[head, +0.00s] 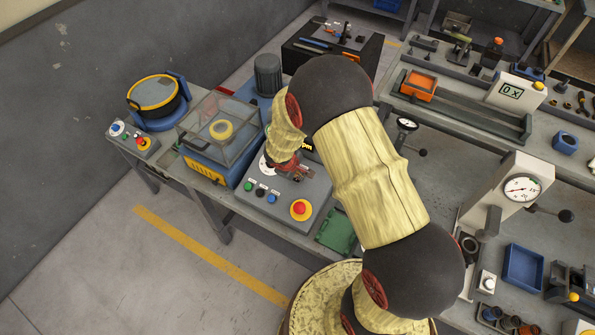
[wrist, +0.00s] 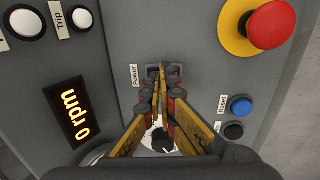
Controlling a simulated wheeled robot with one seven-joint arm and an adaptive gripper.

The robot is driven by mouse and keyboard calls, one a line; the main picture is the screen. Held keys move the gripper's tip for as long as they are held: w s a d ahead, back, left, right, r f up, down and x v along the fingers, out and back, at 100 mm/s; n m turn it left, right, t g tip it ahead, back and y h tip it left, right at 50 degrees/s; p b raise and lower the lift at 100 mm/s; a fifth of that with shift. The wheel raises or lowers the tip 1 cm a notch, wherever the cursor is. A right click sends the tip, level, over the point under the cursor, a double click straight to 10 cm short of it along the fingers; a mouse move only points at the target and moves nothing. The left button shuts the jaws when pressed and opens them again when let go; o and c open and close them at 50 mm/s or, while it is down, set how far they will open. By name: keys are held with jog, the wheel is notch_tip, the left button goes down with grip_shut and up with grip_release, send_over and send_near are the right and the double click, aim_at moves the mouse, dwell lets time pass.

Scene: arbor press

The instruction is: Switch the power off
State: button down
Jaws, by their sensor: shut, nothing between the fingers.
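The grey control panel (head: 262,208) sits on the bench, with my gripper (head: 296,172) low over its upper part. In the wrist view, the power switch (wrist: 152,71) is a small dark rocker beside a label reading "Power". My gripper (wrist: 160,70) is shut and empty, its fingertips over the switch and covering part of it. I cannot tell whether the tips touch it, nor which way the rocker is set. The display (wrist: 73,112) reads 0 rpm and is lit orange.
A red emergency button (wrist: 271,25) on a yellow ring, a blue Reset button (wrist: 240,106) and a black button (wrist: 233,130) are close by. A white dial (wrist: 151,136) lies under my fingers. A clear-covered machine (head: 212,132) stands left of the panel.

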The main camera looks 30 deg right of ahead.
jog(key=shift+w+d+r+p, duration=0.1)
jog(key=shift+d+p, duration=0.1)
jog(key=shift+p, duration=0.55)
jog(key=shift+w+d+f+b, duration=0.1)
jog(key=shift+w+f+b, duration=0.05)
jog(key=shift+f+b, duration=0.15)
jog(key=shift+s, duration=0.2)
jog(key=shift+s+a+f+g+y+b, duration=0.3)
jog(key=shift+s+a+f+b, duration=0.2)
jog(key=shift+s+a+b, duration=0.2)
jog(key=shift+r, duration=0.1)
jog(key=shift+r+p, duration=0.25)
jog(key=shift+p, duration=0.05)
jog(key=w+d+p+v, duration=0.1)
jog(key=v, duration=0.6)
jog(key=w+d+r+p+v, duration=0.1)
jog(key=v, duration=0.6)
jog(key=shift+p, duration=0.35)
